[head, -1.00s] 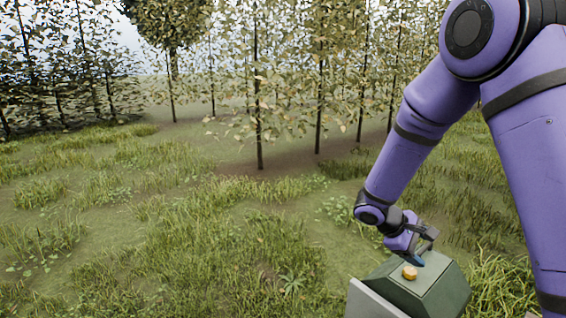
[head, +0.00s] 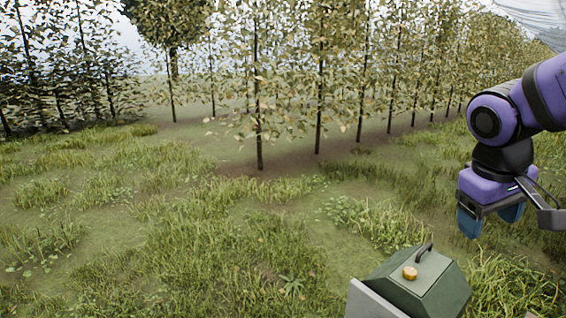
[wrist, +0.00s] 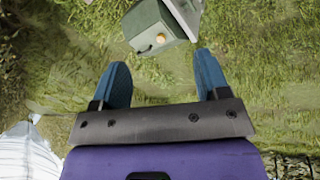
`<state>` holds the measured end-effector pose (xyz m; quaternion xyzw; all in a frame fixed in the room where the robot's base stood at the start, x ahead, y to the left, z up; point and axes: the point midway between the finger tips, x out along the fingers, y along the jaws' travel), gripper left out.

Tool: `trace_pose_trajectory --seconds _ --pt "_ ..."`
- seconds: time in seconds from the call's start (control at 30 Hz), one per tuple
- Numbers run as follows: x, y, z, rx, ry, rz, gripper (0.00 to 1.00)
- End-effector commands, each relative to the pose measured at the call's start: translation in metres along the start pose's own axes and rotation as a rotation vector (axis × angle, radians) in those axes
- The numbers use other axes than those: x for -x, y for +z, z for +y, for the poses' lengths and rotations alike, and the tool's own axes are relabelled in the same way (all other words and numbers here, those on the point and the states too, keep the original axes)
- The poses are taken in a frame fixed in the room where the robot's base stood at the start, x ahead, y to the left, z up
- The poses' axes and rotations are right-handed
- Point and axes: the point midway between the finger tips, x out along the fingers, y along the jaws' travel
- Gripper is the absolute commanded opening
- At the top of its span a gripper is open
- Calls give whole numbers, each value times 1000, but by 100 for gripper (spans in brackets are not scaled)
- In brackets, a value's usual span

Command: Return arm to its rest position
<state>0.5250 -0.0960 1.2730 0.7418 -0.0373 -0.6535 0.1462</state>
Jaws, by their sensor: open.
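My purple arm is at the right edge of the head view. My gripper (head: 490,216) hangs there with its blue fingers pointing down, above and to the right of a green box. In the wrist view the two blue fingers of my gripper (wrist: 163,85) are spread apart with nothing between them. They point toward the ground and the green box.
The green box (head: 430,290) has a sloped lid, a dark handle (head: 424,252) and an orange knob (head: 410,273). It also shows in the wrist view (wrist: 146,18). Grass surrounds it. Rows of thin leafy trees (head: 258,100) stand behind.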

Motion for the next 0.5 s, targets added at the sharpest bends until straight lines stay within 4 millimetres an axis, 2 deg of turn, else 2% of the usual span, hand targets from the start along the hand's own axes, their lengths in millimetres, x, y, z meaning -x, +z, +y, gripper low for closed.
trace_pose_trajectory --seconds 0.2,0.5 --pt "32 39 -9 -102 -96 143 69" --pt "58 77 -23 -195 -200 300 69"
